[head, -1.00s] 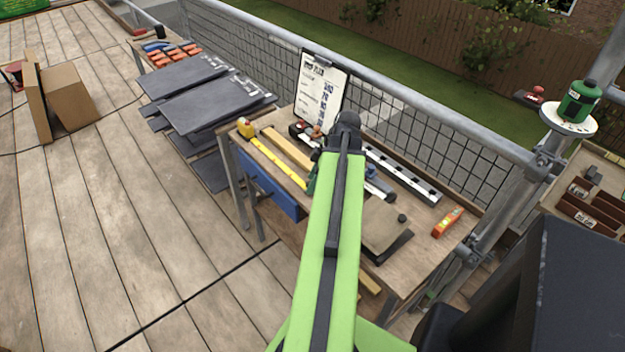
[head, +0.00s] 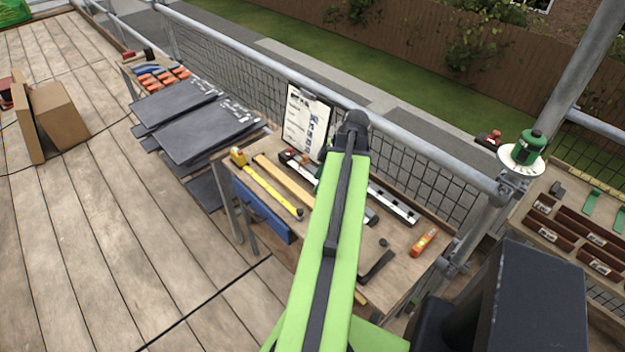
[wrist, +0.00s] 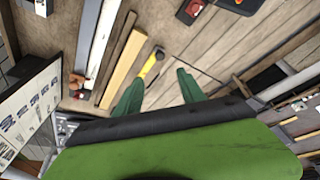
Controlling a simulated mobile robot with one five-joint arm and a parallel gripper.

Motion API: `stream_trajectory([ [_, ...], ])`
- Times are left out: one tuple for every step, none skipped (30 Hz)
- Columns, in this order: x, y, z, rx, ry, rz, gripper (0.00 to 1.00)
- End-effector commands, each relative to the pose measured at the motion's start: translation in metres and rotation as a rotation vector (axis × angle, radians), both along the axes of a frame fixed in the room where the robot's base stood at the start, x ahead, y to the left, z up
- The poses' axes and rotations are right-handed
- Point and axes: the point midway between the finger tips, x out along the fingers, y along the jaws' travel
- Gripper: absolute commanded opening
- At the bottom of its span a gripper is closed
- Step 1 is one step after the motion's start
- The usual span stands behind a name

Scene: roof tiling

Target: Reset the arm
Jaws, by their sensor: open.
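My green arm (head: 335,230) reaches out over the wooden workbench (head: 405,245) in the head view. Its far end hides my gripper there. In the wrist view my gripper (wrist: 160,90) shows two green fingers spread apart with nothing between them. Beyond the fingertips lie a yellow tape (wrist: 150,65) and a pale wooden strip (wrist: 122,70). The fingers appear apart from them, though the height is hard to judge.
A clipboard (head: 303,120) stands at the bench's back by the mesh railing. Dark slates (head: 208,132) are stacked to the left. A green canister (head: 530,147) stands on a white disc at right. The deck (head: 110,230) is mostly clear.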

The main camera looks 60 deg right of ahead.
Motion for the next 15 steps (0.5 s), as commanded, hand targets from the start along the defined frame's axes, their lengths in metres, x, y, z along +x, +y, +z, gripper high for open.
stream_trajectory([
  [-0.0028,-0.0016,0.0139,0.0,0.0,-0.001,0.47],
  [-0.0042,-0.0023,0.0163,0.0,0.0,0.0,0.47],
  [-0.0056,-0.0029,0.0187,0.0,0.0,0.0,0.47],
  [-0.0065,-0.0033,0.0199,0.0,0.0,0.0,0.47],
  [-0.0072,-0.0037,0.0208,0.0,0.0,0.0,0.47],
  [-0.0078,-0.0039,0.0214,0.0,0.0,0.0,0.47],
  [-0.0082,-0.0041,0.0214,0.0,0.0,0.0,0.47],
  [-0.0083,-0.004,0.0213,0.0,0.0,0.0,0.47],
  [-0.0084,-0.0041,0.0209,0.0,0.0,0.0,0.47],
  [-0.0084,-0.0041,0.0206,0.0,0.0,0.0,0.47],
  [-0.0084,-0.004,0.0203,0.0,0.0,0.0,0.47],
  [-0.0084,-0.0041,0.0201,0.0,0.0,0.0,0.47],
  [-0.0082,-0.0041,0.02,0.0,0.0,0.0,0.47],
  [-0.0082,-0.0041,0.02,0.0,0.0,0.0,0.47],
  [-0.0082,-0.0041,0.02,0.0,0.0,0.0,0.47],
])
